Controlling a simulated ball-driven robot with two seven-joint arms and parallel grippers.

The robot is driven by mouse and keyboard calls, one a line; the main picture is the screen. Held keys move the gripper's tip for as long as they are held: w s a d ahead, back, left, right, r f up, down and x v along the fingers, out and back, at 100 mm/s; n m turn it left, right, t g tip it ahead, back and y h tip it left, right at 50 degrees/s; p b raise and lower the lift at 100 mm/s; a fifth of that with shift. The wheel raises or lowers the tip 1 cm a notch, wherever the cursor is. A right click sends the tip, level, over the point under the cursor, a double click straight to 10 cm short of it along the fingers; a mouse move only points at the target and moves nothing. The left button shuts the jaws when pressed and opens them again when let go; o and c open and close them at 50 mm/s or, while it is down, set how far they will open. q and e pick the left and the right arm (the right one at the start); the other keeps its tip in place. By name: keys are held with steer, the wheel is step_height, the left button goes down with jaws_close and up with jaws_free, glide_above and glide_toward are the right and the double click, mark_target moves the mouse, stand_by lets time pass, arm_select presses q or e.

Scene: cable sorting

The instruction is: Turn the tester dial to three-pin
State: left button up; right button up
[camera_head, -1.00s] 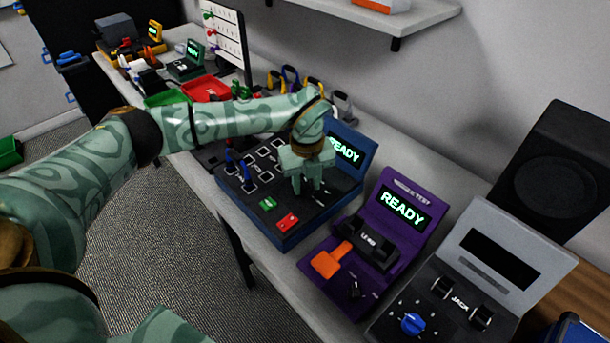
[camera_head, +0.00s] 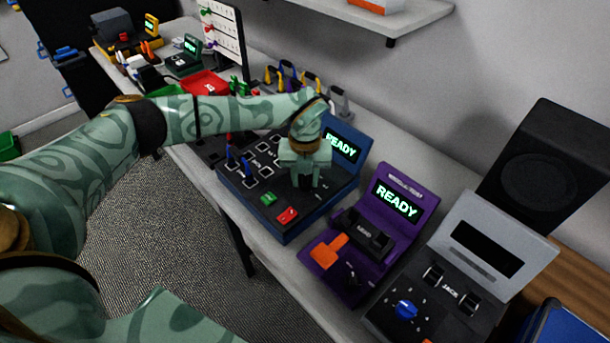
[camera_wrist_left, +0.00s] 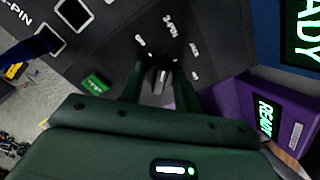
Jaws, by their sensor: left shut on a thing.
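The blue tester (camera_head: 290,232) stands on the bench, its raised screen reading READY (camera_head: 341,145). My left gripper (camera_head: 305,184) points down over the right part of its dark panel. In the left wrist view, its two dark green fingers (camera_wrist_left: 160,88) are shut on the grey dial (camera_wrist_left: 161,76) between them. The 3-PIN label (camera_wrist_left: 170,26) is printed on the panel beyond the dial, with other small labels around it. The gripper hides the dial in the head view. Where the dial points is not clear. My right gripper is not in view.
A purple tester (camera_head: 335,284) with an orange lever and a grey tester (camera_head: 487,250) with a blue knob stand to the right. Green (camera_head: 268,199) and red (camera_head: 287,215) buttons sit at the blue tester's front. Coloured cables (camera_head: 290,75) stand behind it.

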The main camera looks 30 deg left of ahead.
mark_target(305, 177)
arm_select(q)
steer(key=o, duration=1)
step_height(305, 177, up, 16)
steer(key=shift+r+p, duration=0.2)
steer(key=shift+p, duration=1)
